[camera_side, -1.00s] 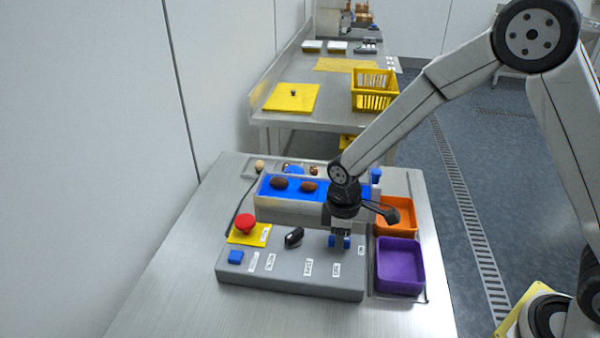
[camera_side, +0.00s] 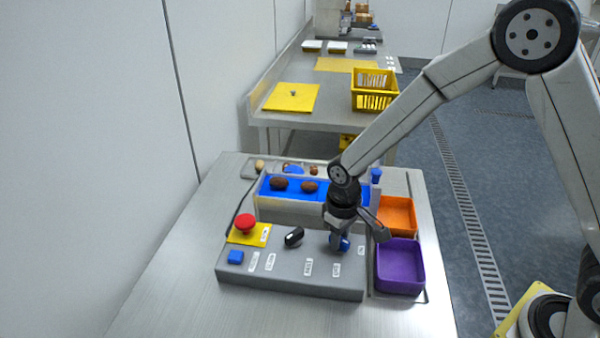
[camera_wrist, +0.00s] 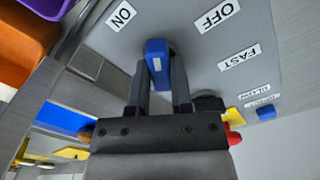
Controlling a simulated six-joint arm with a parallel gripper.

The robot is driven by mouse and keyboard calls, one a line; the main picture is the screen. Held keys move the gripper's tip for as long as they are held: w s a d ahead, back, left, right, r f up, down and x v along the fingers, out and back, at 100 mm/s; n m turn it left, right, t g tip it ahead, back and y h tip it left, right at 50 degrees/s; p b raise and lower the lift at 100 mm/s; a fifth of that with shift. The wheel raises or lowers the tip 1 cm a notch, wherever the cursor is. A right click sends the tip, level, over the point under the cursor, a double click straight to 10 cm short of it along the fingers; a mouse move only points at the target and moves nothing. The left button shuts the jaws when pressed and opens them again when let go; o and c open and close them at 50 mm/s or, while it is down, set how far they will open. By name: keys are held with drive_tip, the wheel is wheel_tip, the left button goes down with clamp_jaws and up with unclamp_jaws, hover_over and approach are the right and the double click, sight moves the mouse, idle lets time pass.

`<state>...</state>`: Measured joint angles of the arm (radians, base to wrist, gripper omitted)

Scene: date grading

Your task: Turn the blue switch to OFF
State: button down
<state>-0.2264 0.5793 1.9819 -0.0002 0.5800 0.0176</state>
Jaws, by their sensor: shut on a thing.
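The blue switch (camera_wrist: 157,58) stands on the grey control panel (camera_wrist: 195,60), between my fingers in the wrist view. In the side view the blue switch (camera_side: 345,243) is partly hidden by my gripper (camera_side: 340,236). My gripper (camera_wrist: 162,80) is shut on the switch handle from above. In the wrist view the ON label (camera_wrist: 121,16) lies left of the switch and the OFF label (camera_wrist: 217,16) right of it. The handle's upper end shows near the middle between the two labels. I cannot tell which setting it points to exactly.
The panel also carries a black knob (camera_side: 294,237), a red button on a yellow base (camera_side: 245,223) and a blue button (camera_side: 235,257). A blue belt (camera_side: 330,190) with brown dates lies behind. Orange (camera_side: 397,216) and purple (camera_side: 400,266) trays stand to the right.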

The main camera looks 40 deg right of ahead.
drive_tip(key=m, duration=0.5)
drive_tip(key=shift+m, duration=0.3)
drive_tip(key=m, duration=0.5)
drive_tip(key=shift+m, duration=0.4)
drive_tip(key=c, duration=0.5)
unclamp_jaws()
drive_tip(key=shift+r, duration=0.1)
drive_tip(key=shift+r, duration=3.85)
drive_tip(key=shift+s+d, duration=0.1)
